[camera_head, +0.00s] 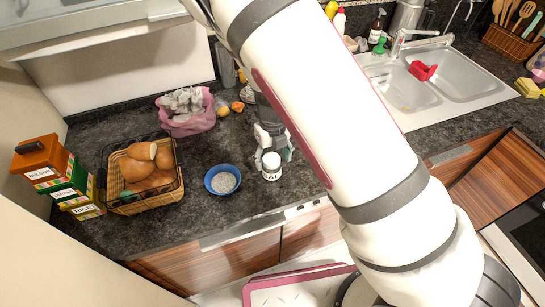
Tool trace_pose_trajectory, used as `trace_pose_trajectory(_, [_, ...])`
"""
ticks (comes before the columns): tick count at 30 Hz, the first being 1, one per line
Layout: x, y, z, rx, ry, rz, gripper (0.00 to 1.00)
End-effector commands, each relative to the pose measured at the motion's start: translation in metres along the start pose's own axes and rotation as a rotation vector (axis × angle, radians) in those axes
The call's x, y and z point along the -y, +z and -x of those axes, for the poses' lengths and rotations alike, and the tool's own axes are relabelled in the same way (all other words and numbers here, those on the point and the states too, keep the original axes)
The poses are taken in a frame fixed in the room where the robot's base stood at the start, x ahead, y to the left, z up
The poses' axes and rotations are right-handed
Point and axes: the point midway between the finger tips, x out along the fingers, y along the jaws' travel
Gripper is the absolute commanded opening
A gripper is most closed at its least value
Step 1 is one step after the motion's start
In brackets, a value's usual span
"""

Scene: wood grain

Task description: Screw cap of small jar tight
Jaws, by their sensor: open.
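A small jar (271,172) with a dark label reading roughly "SAL" and a pale top (271,160) stands upright on the dark counter, near its front edge. Whether the pale top is a cap and how tightly it sits cannot be told at this size. My gripper (273,143) is open, pointing down just behind the jar and very close to it; I cannot tell whether it touches. My arm crosses the middle of the view and hides the counter to the right of the jar.
A blue bowl (223,180) of grey-white contents stands left of the jar. A bread basket (143,196), boxes (57,177) and a pink bag (187,112) are farther left. The sink (430,85) is at right. Bare counter (215,148) lies behind the bowl.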

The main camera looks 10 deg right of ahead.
Motion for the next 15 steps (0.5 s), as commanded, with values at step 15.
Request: trace_pose_trajectory(15, [-0.001, 0.001, 0.088, 0.003, 0.000, 0.003, 0.64])
